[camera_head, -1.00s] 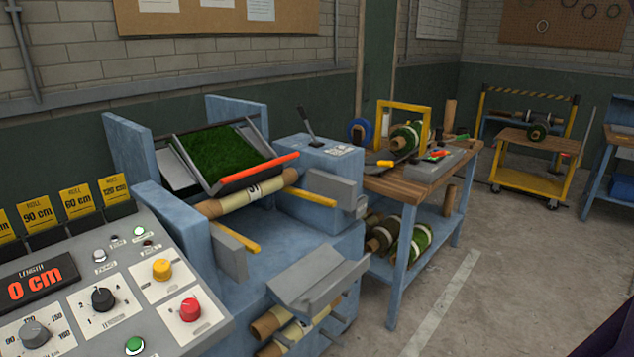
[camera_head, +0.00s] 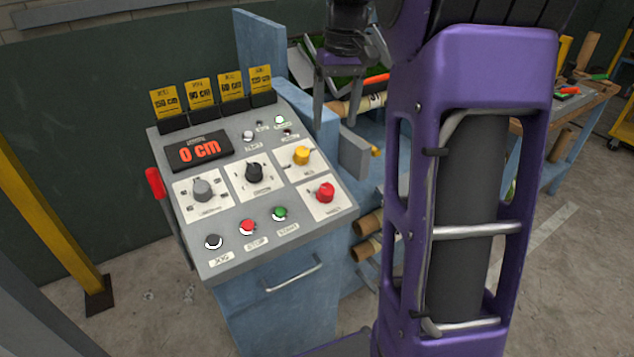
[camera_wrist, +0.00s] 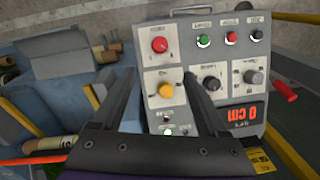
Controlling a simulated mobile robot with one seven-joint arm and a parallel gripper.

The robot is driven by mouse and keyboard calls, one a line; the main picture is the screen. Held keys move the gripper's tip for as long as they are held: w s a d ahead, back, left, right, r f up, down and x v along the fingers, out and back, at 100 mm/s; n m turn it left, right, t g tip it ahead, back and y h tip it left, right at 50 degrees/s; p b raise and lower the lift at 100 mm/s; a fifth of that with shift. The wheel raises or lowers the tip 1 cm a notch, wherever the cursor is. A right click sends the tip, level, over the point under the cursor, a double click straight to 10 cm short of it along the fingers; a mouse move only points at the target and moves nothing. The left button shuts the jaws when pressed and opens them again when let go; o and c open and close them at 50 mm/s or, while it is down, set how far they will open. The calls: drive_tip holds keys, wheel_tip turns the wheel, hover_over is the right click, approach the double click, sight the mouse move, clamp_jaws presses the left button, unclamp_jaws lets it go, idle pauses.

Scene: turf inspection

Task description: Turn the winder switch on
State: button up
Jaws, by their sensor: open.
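The control panel (camera_head: 222,240) has a red rotary knob (camera_head: 325,192) at its lower right and a yellow rotary knob (camera_head: 301,155) above it. The small labels are too blurred to tell surely which is the winder switch. My gripper (camera_head: 337,108) is open and empty, above and behind the panel's right edge in the head view. In the wrist view my gripper (camera_wrist: 160,78) points toward the panel; the yellow knob (camera_wrist: 165,90) appears between its fingers and the red knob (camera_wrist: 159,45) just beyond the tips. I see no contact. The knobs' settings are unclear.
The panel also carries a black knob (camera_head: 254,172), a grey knob (camera_head: 202,189), a display (camera_head: 199,150) reading 0 cm, and push buttons along the front. Yellow cards (camera_head: 201,92) stand along its back. A red-handled lever (camera_head: 155,183) is at its left side. The blue machine stands right behind.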

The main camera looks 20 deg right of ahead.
sight(327, 187)
drive_tip(key=f, duration=0.5)
drive_tip(key=a+f+b, duration=0.1)
drive_tip(key=f, duration=0.5)
drive_tip(key=f+b, duration=0.1)
drive_tip(key=f, duration=0.5)
drive_tip(key=shift+w+a+f, duration=0.1)
drive_tip(key=shift+a+f, duration=0.05)
clamp_jaws()
